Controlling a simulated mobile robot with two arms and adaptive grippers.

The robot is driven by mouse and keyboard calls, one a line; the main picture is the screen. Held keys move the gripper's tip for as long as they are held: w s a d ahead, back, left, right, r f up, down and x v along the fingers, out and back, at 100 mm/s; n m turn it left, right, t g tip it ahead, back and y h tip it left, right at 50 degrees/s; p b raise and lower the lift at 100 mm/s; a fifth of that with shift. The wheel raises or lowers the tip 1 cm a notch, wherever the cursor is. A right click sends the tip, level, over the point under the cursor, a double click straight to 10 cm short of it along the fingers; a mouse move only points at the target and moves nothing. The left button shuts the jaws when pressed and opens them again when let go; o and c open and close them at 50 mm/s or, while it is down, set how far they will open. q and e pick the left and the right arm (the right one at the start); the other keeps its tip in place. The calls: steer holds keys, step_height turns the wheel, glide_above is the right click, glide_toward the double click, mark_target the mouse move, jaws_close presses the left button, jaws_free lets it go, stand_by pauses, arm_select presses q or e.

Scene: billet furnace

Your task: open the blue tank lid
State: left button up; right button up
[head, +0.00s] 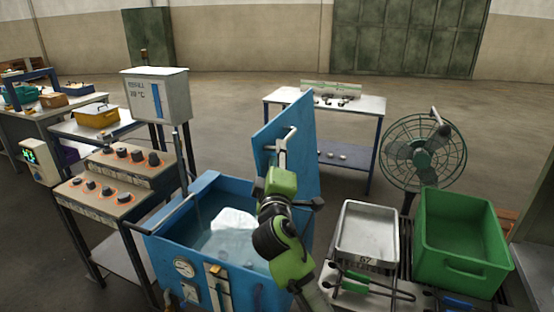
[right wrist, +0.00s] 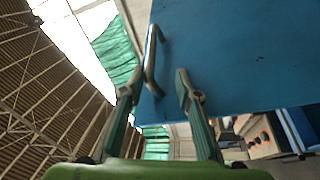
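The blue tank (head: 165,252) stands at the lower middle of the head view, with clear water and a pale block shape inside. Its blue lid (head: 300,150) is raised and stands steeply tilted at the tank's right side. A metal bar handle (head: 291,138) is on the lid; it also shows in the right wrist view (right wrist: 150,62). My right gripper (head: 281,160) is at the lid beside the handle. In the right wrist view its fingers (right wrist: 157,92) are apart, with the handle seen between and beyond them; contact is unclear. My left gripper is not in view.
A control desk with knobs (head: 118,165) stands left of the tank. A metal tray (head: 368,232), tongs (head: 372,286) and a green crate (head: 462,240) are on the right. A fan (head: 424,152) and a table (head: 345,104) stand behind. Open floor lies beyond.

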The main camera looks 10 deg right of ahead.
steer(key=shift+s+a+f, duration=0.25)
steer(key=shift+s+f, duration=0.15)
steer(key=shift+s, duration=0.05)
steer(key=shift+s+a+r, duration=0.1)
steer(key=shift+s+a, duration=0.05)
steer(key=v, duration=1.5)
steer(key=shift+s+b, duration=0.2)
steer(key=shift+b, duration=0.2)
stand_by(0.5)
steer(key=shift+f, duration=0.2)
